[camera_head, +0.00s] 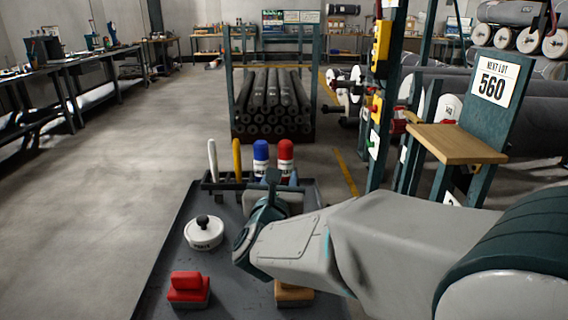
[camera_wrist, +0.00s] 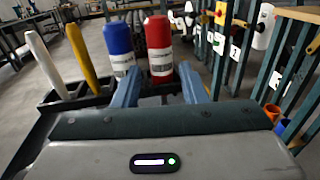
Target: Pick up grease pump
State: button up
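No object in view is clearly readable as the grease pump. A round white pot with a black knob (camera_head: 204,232) stands on the dark tray top (camera_head: 172,268); its dark lettering is too small to read. A blue-topped bottle (camera_head: 261,156) and a red-topped bottle (camera_head: 286,158) stand upright in a dark rack at the back, also visible in the wrist view as the blue bottle (camera_wrist: 118,46) and the red bottle (camera_wrist: 159,50). My gripper (camera_wrist: 160,84) is open and empty, its two blue fingers apart and pointing toward these bottles. My arm hides part of the tray.
A white stick (camera_head: 212,160) and a yellow stick (camera_head: 237,160) stand left of the bottles. A red block-like item (camera_head: 188,288) and a partly hidden wooden item (camera_head: 293,293) are at the front. A shelf post with a wooden ledge (camera_head: 456,144) stands right. Floor at left is clear.

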aim_at(285, 159)
jog(key=w, duration=0.4)
jog(key=shift+w+d, duration=0.1)
jog(key=shift+d, duration=0.15)
jog(key=w, duration=0.3)
jog(key=w+d, duration=0.1)
jog(key=w, duration=0.1)
jog(key=shift+w+r+b, duration=0.3)
jog(key=shift+w+r, duration=0.05)
jog(key=c, duration=0.6)
